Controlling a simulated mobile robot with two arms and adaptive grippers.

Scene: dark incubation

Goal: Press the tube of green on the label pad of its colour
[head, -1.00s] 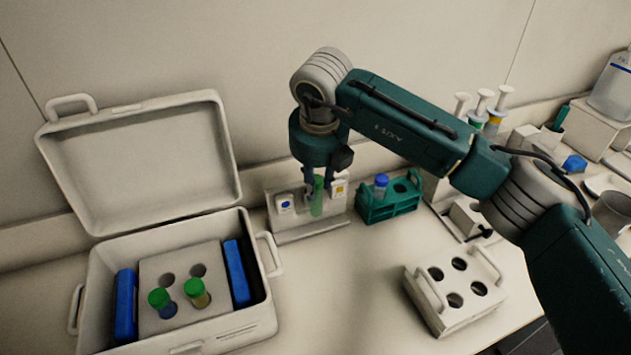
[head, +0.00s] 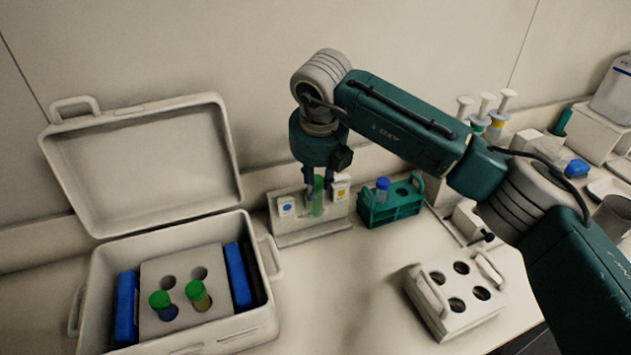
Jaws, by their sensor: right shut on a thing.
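My right gripper (head: 318,190) points down at the label stand and is shut on the green tube (head: 318,203), which is upright against the front of the stand. The label stand (head: 290,236) is a pale board with a blue-marked pad (head: 286,207) on the left and a yellow-marked pad (head: 341,191) on the right. The tube and gripper cover the middle of the board, so the pad there is hidden. I cannot tell whether the tube touches it. My left gripper is not in view.
An open cooler box (head: 262,316) at the left holds two green-capped tubes (head: 160,300) and blue packs (head: 127,306). A teal rack (head: 391,211) with a blue-capped tube (head: 383,186) stands right of the stand. A white four-hole rack (head: 436,318) sits in front. Bench between is clear.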

